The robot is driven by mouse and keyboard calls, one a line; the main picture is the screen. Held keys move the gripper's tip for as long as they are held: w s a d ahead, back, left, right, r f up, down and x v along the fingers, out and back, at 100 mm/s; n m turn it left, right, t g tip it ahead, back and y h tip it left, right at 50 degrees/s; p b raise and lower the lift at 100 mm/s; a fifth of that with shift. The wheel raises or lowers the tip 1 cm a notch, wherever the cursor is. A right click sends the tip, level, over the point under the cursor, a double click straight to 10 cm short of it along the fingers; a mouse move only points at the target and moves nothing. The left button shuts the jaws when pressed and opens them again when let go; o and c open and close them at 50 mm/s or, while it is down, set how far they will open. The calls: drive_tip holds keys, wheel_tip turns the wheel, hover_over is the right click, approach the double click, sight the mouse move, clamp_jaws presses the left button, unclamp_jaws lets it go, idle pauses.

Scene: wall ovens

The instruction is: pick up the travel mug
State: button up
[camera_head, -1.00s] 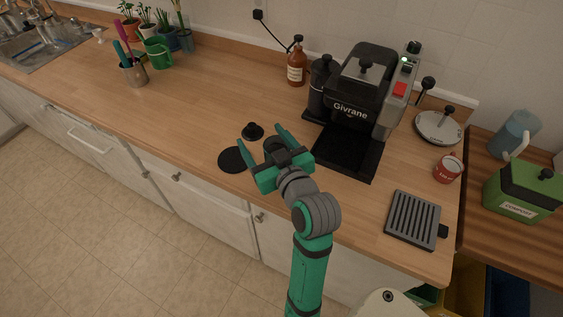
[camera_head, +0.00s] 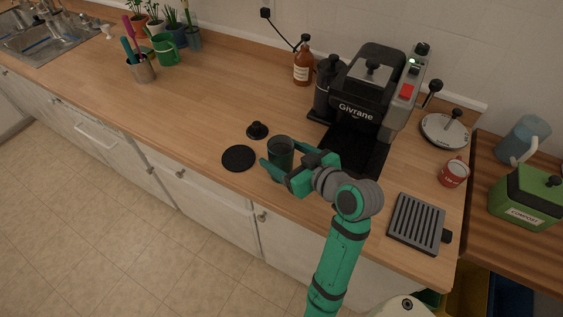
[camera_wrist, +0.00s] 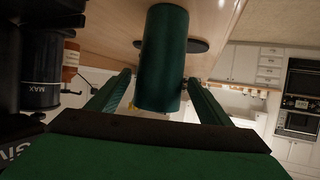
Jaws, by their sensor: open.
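The travel mug (camera_head: 280,151) is a dark green upright cylinder on the wooden counter, just right of a black round disc. In the wrist view the mug (camera_wrist: 163,58) stands between my two spread green fingers. My gripper (camera_head: 284,161) is open and low over the counter, its fingers reaching to either side of the mug. I cannot tell whether either finger touches it. The mug's lower right side is partly hidden by my gripper in the head view.
A coffee machine (camera_head: 362,97) stands behind on the right. A slotted grey tray (camera_head: 418,222) and red can (camera_head: 453,173) are further right.

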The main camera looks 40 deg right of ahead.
sight(274, 149)
drive_tip(key=shift+x, duration=2.6)
drive_tip(key=c, duration=1.3)
